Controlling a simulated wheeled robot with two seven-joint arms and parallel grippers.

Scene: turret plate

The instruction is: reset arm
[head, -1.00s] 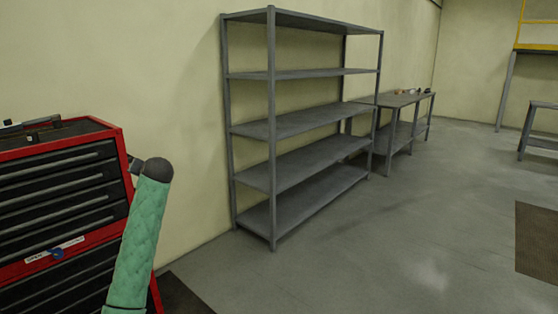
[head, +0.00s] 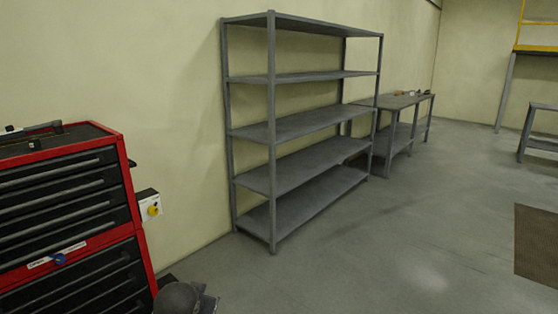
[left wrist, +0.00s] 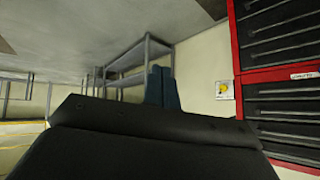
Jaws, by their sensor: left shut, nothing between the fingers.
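My left gripper (left wrist: 161,87) shows in the left wrist view as two blue-grey fingers side by side, shut with nothing between them. Behind the fingers are the pale wall and the grey shelf rack. In the head view my left gripper's fingers are not visible; only a dark rounded part of my arm shows at the bottom edge, right of the red tool chest. My right gripper is in neither view.
A red tool chest (head: 70,250) with black drawers stands at left. A box with a yellow knob (head: 149,204) is on the wall beside it. An empty grey shelf rack (head: 300,125) and a workbench (head: 400,101) stand along the wall.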

